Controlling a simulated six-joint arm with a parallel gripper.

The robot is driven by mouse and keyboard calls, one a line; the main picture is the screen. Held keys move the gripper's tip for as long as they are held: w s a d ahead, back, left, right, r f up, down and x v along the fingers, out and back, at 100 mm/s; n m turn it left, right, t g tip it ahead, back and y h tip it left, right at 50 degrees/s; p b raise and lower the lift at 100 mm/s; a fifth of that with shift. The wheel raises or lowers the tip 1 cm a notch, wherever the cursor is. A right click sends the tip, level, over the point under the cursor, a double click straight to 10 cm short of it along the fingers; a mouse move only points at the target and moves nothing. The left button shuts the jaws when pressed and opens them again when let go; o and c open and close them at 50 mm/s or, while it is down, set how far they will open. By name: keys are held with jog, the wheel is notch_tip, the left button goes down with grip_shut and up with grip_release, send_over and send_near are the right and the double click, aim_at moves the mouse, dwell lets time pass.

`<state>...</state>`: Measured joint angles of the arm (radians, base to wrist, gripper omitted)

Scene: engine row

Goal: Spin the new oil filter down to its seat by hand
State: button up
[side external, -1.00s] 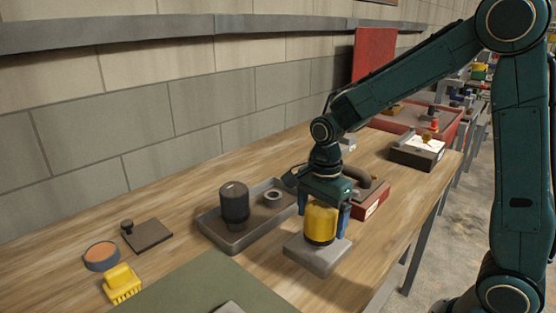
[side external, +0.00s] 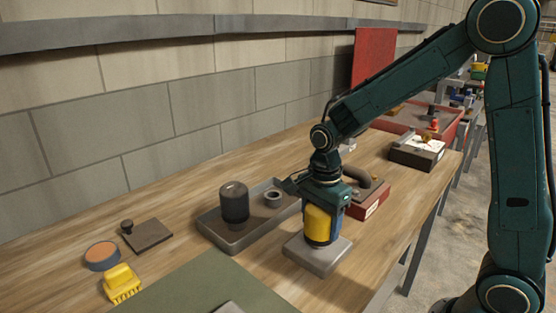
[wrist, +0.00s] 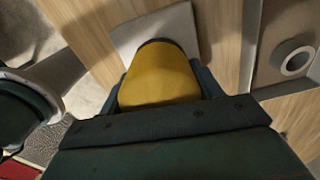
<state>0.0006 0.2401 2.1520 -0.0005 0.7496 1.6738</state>
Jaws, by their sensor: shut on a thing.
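The yellow oil filter (side external: 317,224) stands upright over a grey base block (side external: 318,258) on the wooden bench. My gripper (side external: 322,222) comes down from above and is shut on the filter, with a finger on either side. In the wrist view the filter (wrist: 160,78) sits between the fingers, with the pale block (wrist: 160,27) beyond it. The gripper body covers the filter's near part there. The contact between the filter's lower end and the block is too small to judge.
A grey tray (side external: 225,240) to the left holds a dark cylinder (side external: 234,203) and a grey ring (side external: 273,198). A red box (side external: 371,201) with a curved dark handle stands close behind on the right. A yellow brush (side external: 121,283) and a round tin (side external: 102,256) lie far left.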

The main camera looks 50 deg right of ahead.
jog(key=o, duration=1.3)
jog(key=shift+r, duration=0.1)
notch_tip(320, 180, up, 14)
jog(key=shift+f, duration=0.2)
jog(key=shift+s, duration=0.1)
